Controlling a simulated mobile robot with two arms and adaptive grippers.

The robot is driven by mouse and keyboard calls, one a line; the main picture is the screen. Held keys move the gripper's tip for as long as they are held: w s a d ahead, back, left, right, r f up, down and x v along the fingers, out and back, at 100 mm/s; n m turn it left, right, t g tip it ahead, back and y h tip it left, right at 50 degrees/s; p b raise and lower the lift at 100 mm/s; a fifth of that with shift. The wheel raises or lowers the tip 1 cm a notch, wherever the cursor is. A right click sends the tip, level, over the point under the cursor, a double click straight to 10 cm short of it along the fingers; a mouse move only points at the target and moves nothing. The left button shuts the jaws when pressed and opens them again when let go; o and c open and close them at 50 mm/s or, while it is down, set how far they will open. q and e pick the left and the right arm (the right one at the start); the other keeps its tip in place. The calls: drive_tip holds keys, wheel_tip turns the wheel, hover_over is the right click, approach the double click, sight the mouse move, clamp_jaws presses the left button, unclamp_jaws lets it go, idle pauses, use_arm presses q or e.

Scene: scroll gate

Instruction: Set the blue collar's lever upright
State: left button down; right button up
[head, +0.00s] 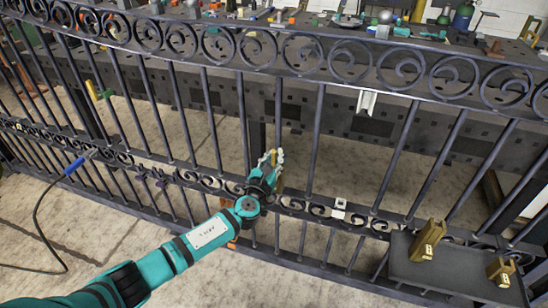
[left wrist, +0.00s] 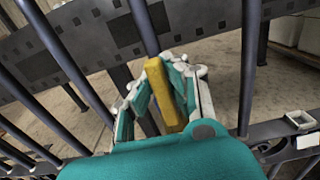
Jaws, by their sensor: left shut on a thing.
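My left gripper (head: 272,166) is at the black scroll gate (head: 213,125), near its middle rail, and shut on a yellow lever (head: 279,180). In the left wrist view the yellow lever (left wrist: 163,75) stands between the fingers of the gripper (left wrist: 172,90), leaning slightly, in front of a gate bar. A small blue patch shows beside it, mostly hidden by the fingers; I cannot tell if it is the blue collar. A second yellow lever (head: 91,90) with a green part (head: 105,94) is on a gate bar at the left. My right gripper is out of view.
A dark tray (head: 450,278) with yellow brass blocks (head: 428,240) is at the lower right. A white bracket (head: 367,103) and a small white box (head: 340,205) are on the gate. A blue-handled tool (head: 76,164) with a black cable is at the left. A cluttered workbench stands behind.

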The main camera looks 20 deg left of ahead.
use_arm(q)
drive_tip(key=shift+f, duration=0.2)
drive_tip(key=c, duration=1.3)
unclamp_jaws()
drive_tip(key=shift+r, duration=0.15)
drive_tip(key=s, duration=1.2)
drive_tip(key=shift+a, duration=0.2)
